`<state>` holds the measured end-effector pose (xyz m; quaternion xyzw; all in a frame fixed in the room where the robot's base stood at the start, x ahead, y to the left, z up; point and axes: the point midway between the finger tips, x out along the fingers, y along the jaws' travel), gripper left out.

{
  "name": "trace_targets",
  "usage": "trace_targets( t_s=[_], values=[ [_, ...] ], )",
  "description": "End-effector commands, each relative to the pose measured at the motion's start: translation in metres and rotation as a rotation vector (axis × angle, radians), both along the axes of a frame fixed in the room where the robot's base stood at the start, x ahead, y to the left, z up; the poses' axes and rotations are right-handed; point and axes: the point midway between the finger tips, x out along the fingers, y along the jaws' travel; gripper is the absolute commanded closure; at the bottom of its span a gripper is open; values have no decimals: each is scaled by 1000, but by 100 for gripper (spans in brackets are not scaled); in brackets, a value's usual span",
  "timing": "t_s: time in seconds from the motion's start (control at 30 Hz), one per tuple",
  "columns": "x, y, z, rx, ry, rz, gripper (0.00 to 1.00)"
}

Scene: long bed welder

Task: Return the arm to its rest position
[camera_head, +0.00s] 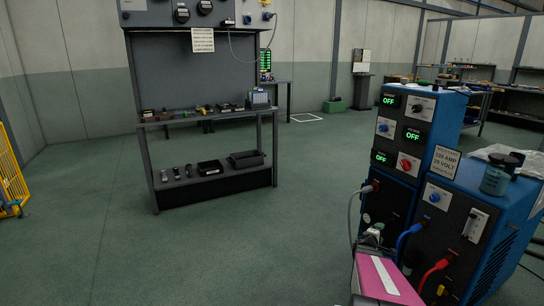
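The pink and white part at the bottom right appears to be my arm, reaching in front of the blue welder (471,205). A small grey piece at its far end appears to be my gripper (372,234), close to the welder's lower front and its cables. Its fingers are too small and too overlapped to tell whether they are open or shut, or whether they hold anything. The welder's green displays read OFF. It has blue and red knobs and a "120 AMP 20 VOLT" sign (444,161).
Blue (407,238) and red (434,270) cables and a grey hose (350,215) hang at the welder's front. A jar (495,178) stands on its top. A workbench (208,118) with tools stands at the back left. A yellow barrier (12,170) is at far left. The floor between is clear.

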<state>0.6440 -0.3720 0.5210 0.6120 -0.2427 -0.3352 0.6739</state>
Motion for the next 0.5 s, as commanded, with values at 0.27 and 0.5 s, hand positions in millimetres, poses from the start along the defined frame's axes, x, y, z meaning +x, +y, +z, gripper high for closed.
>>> trace_targets(
  t_s=[0.27, 0.5],
  values=[
    [-27, 34, 31, 185, -94, -209, 35],
    [-58, 80, 39, 419, -105, -408, 35]
  ],
)
